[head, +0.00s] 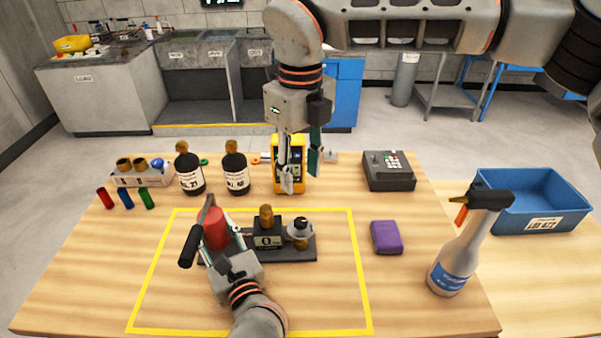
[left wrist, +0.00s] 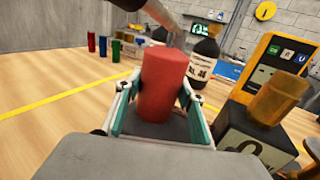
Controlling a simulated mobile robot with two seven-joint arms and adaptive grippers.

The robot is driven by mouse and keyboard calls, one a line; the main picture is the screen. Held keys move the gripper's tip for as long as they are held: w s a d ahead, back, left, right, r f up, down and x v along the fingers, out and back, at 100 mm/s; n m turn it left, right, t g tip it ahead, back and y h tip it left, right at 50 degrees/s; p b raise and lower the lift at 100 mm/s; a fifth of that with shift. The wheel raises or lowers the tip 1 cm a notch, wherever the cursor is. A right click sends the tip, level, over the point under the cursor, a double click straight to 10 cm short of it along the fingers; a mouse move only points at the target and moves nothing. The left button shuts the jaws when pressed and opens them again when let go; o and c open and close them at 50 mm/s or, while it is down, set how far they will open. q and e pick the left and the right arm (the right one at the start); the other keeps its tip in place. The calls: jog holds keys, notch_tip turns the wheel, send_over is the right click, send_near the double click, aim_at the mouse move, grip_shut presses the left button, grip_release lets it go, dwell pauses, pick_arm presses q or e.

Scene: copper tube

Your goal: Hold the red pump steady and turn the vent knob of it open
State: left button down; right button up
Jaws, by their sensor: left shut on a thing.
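The red pump (head: 215,228) is an upright red cylinder at the left end of a dark base plate (head: 268,257). A metal lever with a black grip (head: 189,246) crosses its top. My left gripper (head: 217,240) is shut around the red cylinder (left wrist: 163,85), with a finger on each side in the left wrist view. A black-and-white round knob (head: 301,225) sits on a brass fitting at the base's right end. A display block (head: 267,240) with a brass top stands between. My right gripper (head: 301,178) hangs behind the knob, fingers apart and empty.
Behind stand two dark bottles (head: 189,172), a yellow device (head: 288,150) and a grey keypad box (head: 389,170). A purple block (head: 386,237), a spray bottle (head: 462,250) and a blue bin (head: 530,200) are at the right. Yellow tape (head: 363,285) outlines the work area.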

pick_arm(q)
jog(key=c, duration=1.2)
grip_release()
